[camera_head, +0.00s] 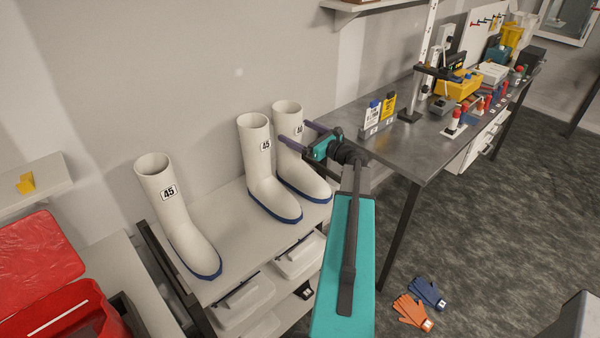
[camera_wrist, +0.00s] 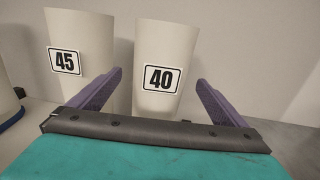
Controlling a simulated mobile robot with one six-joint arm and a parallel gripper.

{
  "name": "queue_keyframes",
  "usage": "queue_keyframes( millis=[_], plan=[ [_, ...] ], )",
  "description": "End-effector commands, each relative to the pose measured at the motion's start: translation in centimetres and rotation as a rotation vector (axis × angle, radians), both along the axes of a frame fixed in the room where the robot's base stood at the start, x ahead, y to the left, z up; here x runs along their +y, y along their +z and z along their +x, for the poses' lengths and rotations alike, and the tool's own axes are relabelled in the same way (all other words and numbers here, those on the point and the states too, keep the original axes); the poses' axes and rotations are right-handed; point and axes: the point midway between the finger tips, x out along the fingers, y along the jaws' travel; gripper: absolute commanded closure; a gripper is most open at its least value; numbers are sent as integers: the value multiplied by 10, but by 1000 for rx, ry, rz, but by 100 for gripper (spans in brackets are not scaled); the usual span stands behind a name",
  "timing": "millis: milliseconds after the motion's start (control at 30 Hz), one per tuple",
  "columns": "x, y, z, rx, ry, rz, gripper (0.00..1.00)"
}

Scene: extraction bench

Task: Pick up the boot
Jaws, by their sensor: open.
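Three white boots with blue soles stand upright on a bench. The right boot (camera_head: 289,115) is closest to my gripper (camera_head: 293,131); its label is partly hidden in the head view. In the wrist view this boot (camera_wrist: 165,45) carries the label 40 and shows between my two purple fingers (camera_wrist: 159,80), which are open. I cannot tell whether the fingertips reach around its shaft. The middle boot (camera_head: 257,160), labelled 45, stands just left of it and also shows in the wrist view (camera_wrist: 85,35). The left boot (camera_head: 177,210), also labelled 45, stands apart.
The bench (camera_head: 225,215) has bare top between the left and middle boots, with lidded bins (camera_head: 245,300) below. A metal table (camera_head: 400,145) with bottles and tools stands to the right. Orange gloves (camera_head: 412,312) and blue gloves (camera_head: 428,292) lie on the floor. A red crate (camera_head: 60,310) is at lower left.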

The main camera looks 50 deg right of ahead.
Motion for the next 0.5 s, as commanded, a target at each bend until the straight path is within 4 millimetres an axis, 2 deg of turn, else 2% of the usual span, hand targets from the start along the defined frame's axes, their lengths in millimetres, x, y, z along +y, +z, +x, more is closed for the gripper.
queue_keyframes(
  millis=[133, 500],
  plan=[
    [0, 0, 0, 0, 0, 0, 3],
    [1, 0, 0, 0, 1, 0, 66]
  ],
)
